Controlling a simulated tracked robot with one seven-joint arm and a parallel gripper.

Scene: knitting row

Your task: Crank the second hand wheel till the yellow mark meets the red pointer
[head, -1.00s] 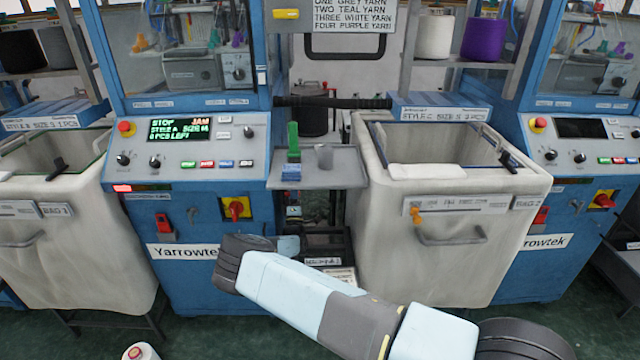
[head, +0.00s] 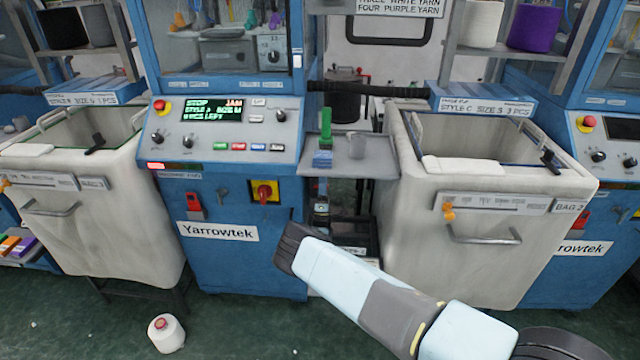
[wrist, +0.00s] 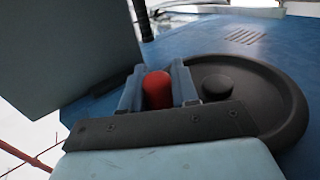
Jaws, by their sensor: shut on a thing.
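In the wrist view, my gripper (wrist: 158,88) has its two grey-blue fingers on either side of a red upright handle (wrist: 158,91) and is shut on it. The handle stands at the near left part of a black hand wheel (wrist: 288,98). A dark round hub (wrist: 217,86) rises from the wheel's middle, right of the fingers. The wheel lies against a blue machine surface. I see no yellow mark and no red pointer in either view.
The blue Yarrowtek machine (head: 243,272) has a lit panel (head: 212,108) and a red-yellow switch (head: 264,191). White fabric bags stand left (head: 110,215) and right (head: 405,190). A small grey shelf (head: 375,157) is between.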

